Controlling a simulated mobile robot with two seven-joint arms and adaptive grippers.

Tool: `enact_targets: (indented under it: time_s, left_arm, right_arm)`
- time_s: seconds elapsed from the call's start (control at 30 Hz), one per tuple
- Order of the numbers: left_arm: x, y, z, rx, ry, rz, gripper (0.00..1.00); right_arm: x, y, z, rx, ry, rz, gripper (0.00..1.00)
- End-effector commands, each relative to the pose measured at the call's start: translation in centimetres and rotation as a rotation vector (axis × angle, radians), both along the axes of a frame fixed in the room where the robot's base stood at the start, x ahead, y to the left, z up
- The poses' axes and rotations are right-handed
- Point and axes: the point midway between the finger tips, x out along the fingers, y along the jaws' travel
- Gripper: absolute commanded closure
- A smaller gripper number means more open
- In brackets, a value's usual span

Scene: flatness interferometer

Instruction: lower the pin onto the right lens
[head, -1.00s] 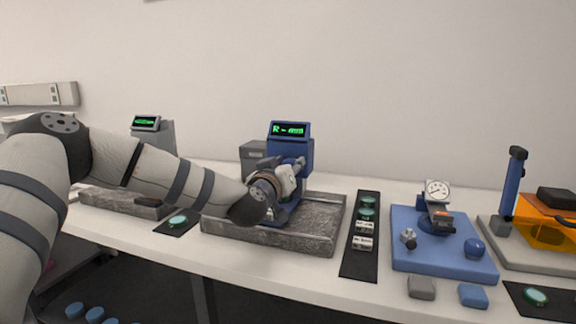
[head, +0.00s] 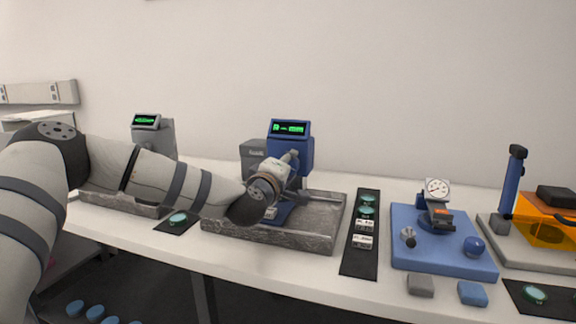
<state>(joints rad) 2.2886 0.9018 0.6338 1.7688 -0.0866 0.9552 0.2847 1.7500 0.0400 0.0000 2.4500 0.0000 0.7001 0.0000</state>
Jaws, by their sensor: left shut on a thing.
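My left gripper (head: 288,164) is at the blue instrument (head: 305,150) with the green-lit display, above its grey stone base. It is shut on a part of this instrument; the wrist and fingers hide which part. I cannot make out the pin or any lens beneath it. Two green lenses lie on the black strip to the right, an upper one (head: 367,197) and a lower one (head: 367,211). Other green lenses lie on the left dark mat (head: 178,218) and the far right mat (head: 535,294). I cannot tell which is the right lens. My right gripper is out of view.
The stone base (head: 322,225) stands between the left mat and the black strip (head: 360,262), which also carries white labels. A blue plate (head: 440,262) bears a dial gauge (head: 437,190). An orange box (head: 548,225) stands far right. A grey instrument (head: 160,138) stands left.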

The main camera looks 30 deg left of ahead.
Motion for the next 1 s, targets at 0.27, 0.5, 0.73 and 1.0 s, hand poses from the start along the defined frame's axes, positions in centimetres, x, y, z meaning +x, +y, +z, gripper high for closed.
enact_targets:
  time_s: [0.27,0.5,0.73,1.0]
  left_arm:
    - [0.02,-0.07,-0.23,-0.242,-0.055,-0.002,0.94]
    - [0.02,-0.08,-0.33,-0.410,-0.096,-0.003,0.94]
    - [0.02,-0.13,-0.31,-0.514,-0.121,-0.004,0.94]
    - [0.01,-0.14,-0.24,-0.567,-0.135,-0.004,0.94]
  right_arm:
    - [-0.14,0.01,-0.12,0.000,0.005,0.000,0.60]
    - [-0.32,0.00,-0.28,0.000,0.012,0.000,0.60]
    - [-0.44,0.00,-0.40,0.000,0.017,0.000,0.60]
    - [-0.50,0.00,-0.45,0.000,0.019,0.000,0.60]
